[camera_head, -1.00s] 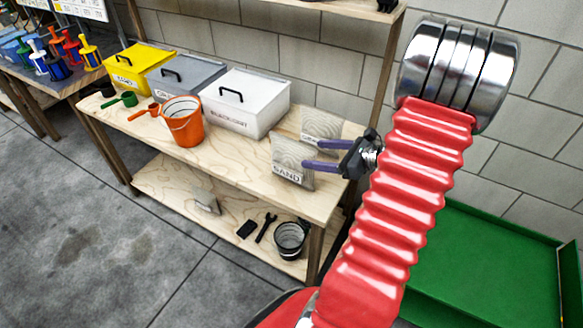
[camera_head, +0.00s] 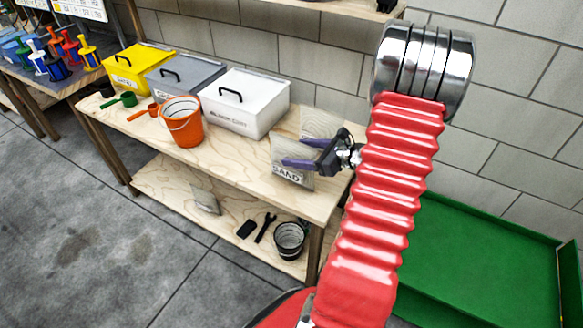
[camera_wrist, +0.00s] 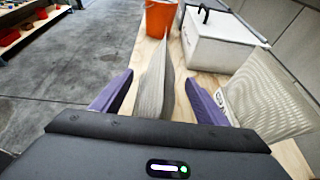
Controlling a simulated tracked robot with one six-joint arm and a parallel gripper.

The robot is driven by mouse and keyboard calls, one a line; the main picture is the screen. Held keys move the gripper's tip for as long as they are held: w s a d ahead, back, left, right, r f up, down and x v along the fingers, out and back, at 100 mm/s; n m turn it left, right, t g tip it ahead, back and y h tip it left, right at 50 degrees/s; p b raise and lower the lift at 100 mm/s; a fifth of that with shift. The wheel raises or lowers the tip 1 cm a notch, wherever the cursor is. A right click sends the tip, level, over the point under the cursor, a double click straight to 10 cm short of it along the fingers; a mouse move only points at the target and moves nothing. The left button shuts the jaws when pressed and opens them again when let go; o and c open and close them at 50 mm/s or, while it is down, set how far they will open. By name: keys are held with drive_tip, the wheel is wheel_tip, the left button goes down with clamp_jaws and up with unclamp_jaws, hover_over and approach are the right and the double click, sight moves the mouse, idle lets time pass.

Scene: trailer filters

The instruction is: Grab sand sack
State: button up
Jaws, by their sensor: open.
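The sand sack (camera_head: 293,172) is a thin grey-beige bag labelled SAND, standing upright near the right end of the workbench top. My gripper (camera_head: 301,152) has two purple fingers, open. In the wrist view the sand sack (camera_wrist: 155,88) stands edge-on between the spread fingers of my gripper (camera_wrist: 157,97), with a gap to each finger. A second, similar sack (camera_head: 318,124) stands behind it, partly hidden by my gripper. In the wrist view this second sack (camera_wrist: 268,95) is to the right, outside the right finger.
An orange bucket (camera_head: 183,125) and a white lidded box (camera_head: 262,110) stand left of the sacks, with grey (camera_head: 178,84) and yellow (camera_head: 130,72) boxes beyond. The lower shelf (camera_head: 170,190) holds a black bucket (camera_head: 289,238). A green tray (camera_head: 470,260) lies at right.

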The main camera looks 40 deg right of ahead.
drive_tip(key=shift+x, duration=1.45)
drive_tip(key=shift+c, duration=0.4)
clamp_jaws()
drive_tip(key=shift+r, duration=0.1)
